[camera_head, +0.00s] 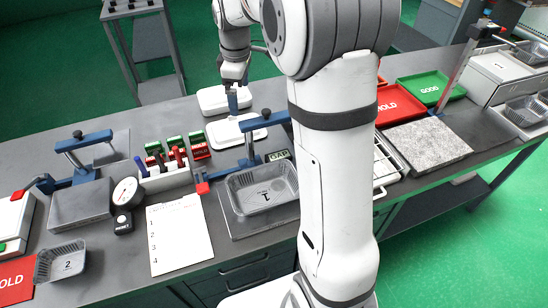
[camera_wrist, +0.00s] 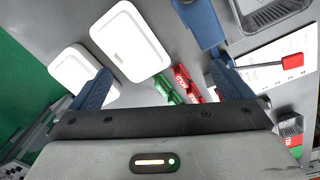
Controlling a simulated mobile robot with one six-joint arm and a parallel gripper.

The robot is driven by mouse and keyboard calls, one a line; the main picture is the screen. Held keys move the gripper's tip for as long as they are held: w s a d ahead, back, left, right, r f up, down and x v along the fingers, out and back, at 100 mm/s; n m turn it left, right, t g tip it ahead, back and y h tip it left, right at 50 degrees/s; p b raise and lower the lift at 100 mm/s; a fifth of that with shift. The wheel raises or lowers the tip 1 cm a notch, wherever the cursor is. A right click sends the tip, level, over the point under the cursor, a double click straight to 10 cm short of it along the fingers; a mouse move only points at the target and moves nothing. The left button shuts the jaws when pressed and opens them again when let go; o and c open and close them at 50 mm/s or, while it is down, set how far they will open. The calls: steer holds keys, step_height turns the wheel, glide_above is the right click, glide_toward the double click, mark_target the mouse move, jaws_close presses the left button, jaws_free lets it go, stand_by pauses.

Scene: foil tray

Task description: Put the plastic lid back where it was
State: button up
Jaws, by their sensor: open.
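Two white plastic lids lie on the dark bench near its far edge in the head view: one farther back (camera_head: 212,98) and one nearer (camera_head: 238,131). Both are flat, with rounded corners. My gripper (camera_head: 233,100) is over them, its blue fingers in front of part of the lids. In the wrist view my gripper (camera_wrist: 163,85) is open with nothing held between its fingers. One lid (camera_wrist: 130,40) shows almost whole beyond the fingers; the other (camera_wrist: 72,62) is partly hidden behind the left finger. A foil tray marked 1 (camera_head: 246,203) sits uncovered in a fixture.
A blue clamp (camera_head: 243,166) stands beside tray 1. A dial gauge (camera_head: 127,192), a paper sheet (camera_head: 180,235) and tray 2 (camera_head: 60,262) are at left. Red (camera_head: 398,106) and green (camera_head: 430,88) trays are at right.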

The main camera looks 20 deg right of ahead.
steer(key=s+m+t, duration=0.2)
steer(key=s+m, duration=1)
steer(key=s, duration=1.5)
steer(key=shift+d+f, duration=0.15)
steer(key=shift+f, duration=0.15)
